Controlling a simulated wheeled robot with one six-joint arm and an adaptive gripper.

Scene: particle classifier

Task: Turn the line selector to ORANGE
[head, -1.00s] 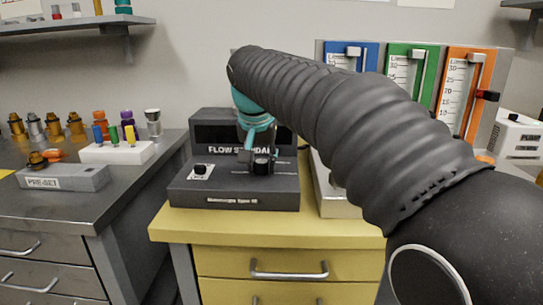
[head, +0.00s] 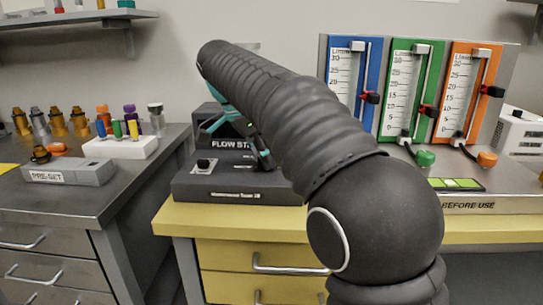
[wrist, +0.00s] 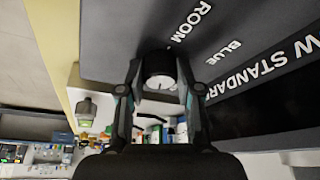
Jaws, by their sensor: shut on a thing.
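The flow standard unit (head: 225,188) is a dark grey box on the yellow cabinet, with "FLOW STANDARD" partly readable on its back panel. Its line selector is a round dark knob (wrist: 158,66) with a white mark on its end face. The labels "ROOM" and "BLUE" are printed near the knob in the wrist view; no ORANGE label is readable. My gripper (wrist: 158,82) is shut on the knob, one finger on each side. In the head view my gripper (head: 264,160) shows partly behind my arm, which hides the knob there.
Blue (head: 343,75), green (head: 402,112) and orange (head: 462,110) flow meter panels stand at the right. Green (head: 425,158) and orange (head: 487,159) knobs sit below them. A PRE-SET block (head: 70,172) and several coloured fittings are on the left bench.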

